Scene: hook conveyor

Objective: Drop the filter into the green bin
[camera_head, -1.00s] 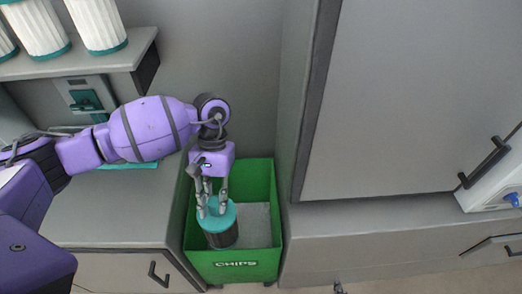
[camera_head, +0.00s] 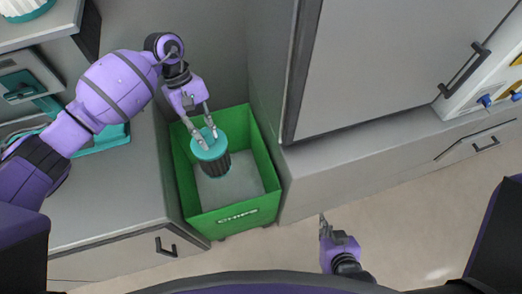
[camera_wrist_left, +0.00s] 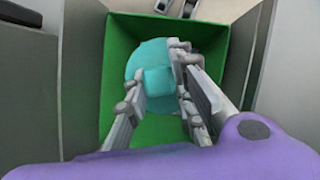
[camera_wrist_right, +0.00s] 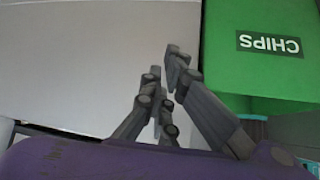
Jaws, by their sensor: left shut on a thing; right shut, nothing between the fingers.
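The filter (camera_head: 212,160) has a teal cap and a dark ribbed body. My left gripper (camera_head: 207,138) is shut on its cap and holds it over the opening of the green bin (camera_head: 238,217), which is labelled CHIPS. In the left wrist view, the teal cap (camera_wrist_left: 153,82) sits between the fingers, with the green bin (camera_wrist_left: 118,45) around it. Whether the filter's lower end touches the bin floor I cannot tell. My right gripper (camera_head: 323,226) is shut and empty, low at the right of the bin. In the right wrist view, the bin's labelled side (camera_wrist_right: 270,70) shows at upper right.
A grey counter (camera_head: 110,205) stands left of the bin, with a teal and grey device (camera_head: 50,105) on it. A grey cabinet (camera_head: 370,70) stands close on the right. A shelf (camera_head: 45,25) with a white filter is at upper left. Open floor (camera_head: 400,220) lies at lower right.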

